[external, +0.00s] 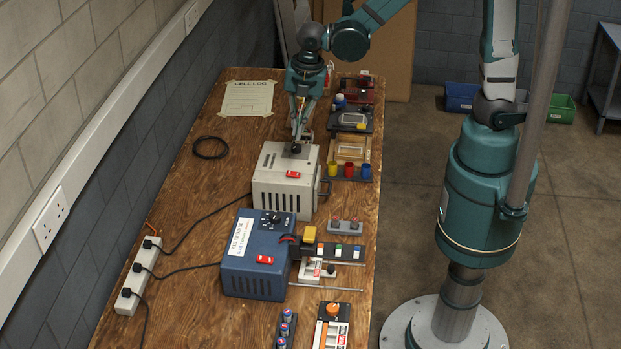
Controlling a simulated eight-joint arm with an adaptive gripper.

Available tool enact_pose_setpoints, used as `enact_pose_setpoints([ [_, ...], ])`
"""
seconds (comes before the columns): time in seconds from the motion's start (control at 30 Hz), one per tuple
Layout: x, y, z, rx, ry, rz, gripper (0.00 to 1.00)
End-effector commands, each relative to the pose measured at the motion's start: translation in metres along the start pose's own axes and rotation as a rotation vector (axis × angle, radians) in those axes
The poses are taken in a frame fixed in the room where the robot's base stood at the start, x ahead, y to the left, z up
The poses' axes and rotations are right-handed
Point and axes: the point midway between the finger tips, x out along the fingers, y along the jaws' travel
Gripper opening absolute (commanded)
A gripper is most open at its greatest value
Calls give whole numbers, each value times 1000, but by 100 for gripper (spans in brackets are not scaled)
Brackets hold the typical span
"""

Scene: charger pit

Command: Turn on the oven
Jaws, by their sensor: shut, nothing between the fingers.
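A cream metal box (270,187) with side vents and a handle (324,190) on its right side stands mid-bench; it looks like the oven. On its top are a red rocker switch (293,174) near the front edge and a dark knob (295,149) farther back. My gripper (297,138) points down over the back of the box top, shut and empty, its tips at or just above the knob. I cannot tell whether they touch it. The switch's position is too small to read.
A blue box (245,275) with a label, dial and red switch (265,259) stands in front. Trays and coloured cups (350,171) line the bench's right edge. A power strip (133,281) with black cables lies left. The bench's back left holds a paper sheet (247,98) and a black ring (210,147).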

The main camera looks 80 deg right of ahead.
Motion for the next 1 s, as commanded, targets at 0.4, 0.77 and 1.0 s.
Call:
enact_pose_setpoints([
  [0.4, 12, 0, 0, 1, 0, 0, 0],
  [0.77, 43, 0, 0, 1, 0, 0, 0],
  [1.0, 65, 0, 0, 1, 0, 0, 0],
])
